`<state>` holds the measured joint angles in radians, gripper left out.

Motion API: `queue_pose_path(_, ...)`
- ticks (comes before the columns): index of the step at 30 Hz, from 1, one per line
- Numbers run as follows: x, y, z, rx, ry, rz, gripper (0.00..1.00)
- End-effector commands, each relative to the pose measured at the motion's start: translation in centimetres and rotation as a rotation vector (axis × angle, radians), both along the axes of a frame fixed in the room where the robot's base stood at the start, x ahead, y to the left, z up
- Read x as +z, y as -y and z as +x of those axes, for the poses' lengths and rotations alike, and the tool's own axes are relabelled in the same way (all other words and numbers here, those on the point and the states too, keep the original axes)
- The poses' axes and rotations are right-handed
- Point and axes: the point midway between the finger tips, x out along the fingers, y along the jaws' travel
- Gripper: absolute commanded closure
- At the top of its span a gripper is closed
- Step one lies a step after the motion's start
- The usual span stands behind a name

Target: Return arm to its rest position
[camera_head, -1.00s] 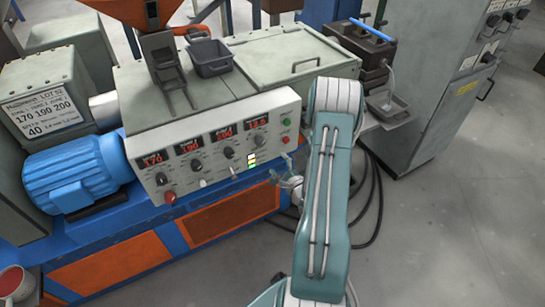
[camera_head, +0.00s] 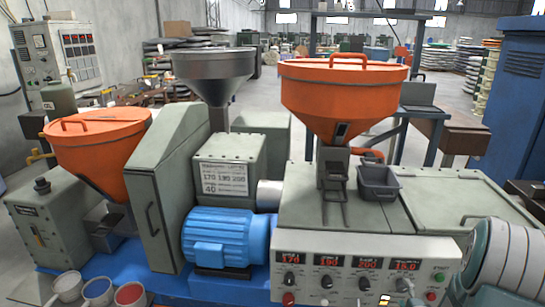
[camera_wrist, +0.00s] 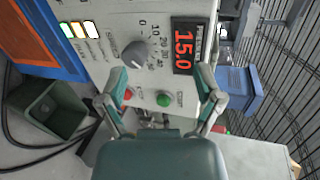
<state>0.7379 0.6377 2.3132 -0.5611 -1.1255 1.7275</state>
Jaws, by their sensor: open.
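My gripper (camera_wrist: 162,108) shows in the wrist view with its two teal and grey fingers spread apart and nothing between them. It points at the control panel (camera_wrist: 125,18), whose knob (camera_wrist: 136,54), red button (camera_wrist: 127,95) and green button (camera_wrist: 163,99) show beyond the fingers. The red display (camera_wrist: 184,45) there reads 15.0. I cannot tell the exact gap between fingertips and panel. In the head view my arm shows only as a rounded teal and white link at the lower right, and most of it is out of frame.
The control panel also shows in the head view (camera_head: 340,250). Around it stand an orange hopper (camera_head: 335,95), a grey bin (camera_head: 378,184), a blue motor (camera_head: 225,237) and another orange hopper (camera_head: 95,145). A dark green container (camera_wrist: 48,108) stands left of the fingers in the wrist view.

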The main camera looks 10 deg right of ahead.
Motion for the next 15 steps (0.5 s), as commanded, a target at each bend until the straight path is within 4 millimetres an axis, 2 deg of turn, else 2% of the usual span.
queue_pose_path(1,1.6,-0.7,0.7,0.021,-0.038,-0.073,0.16)
queue_pose_path(7,6.3,-3.6,1.7,0.101,-0.229,-0.341,0.16)
queue_pose_path(11,9.3,-5.9,1.4,0.164,-0.343,-0.494,0.16)
queue_pose_path(15,12.4,-8.8,0.3,0.248,-0.458,-0.639,0.16)
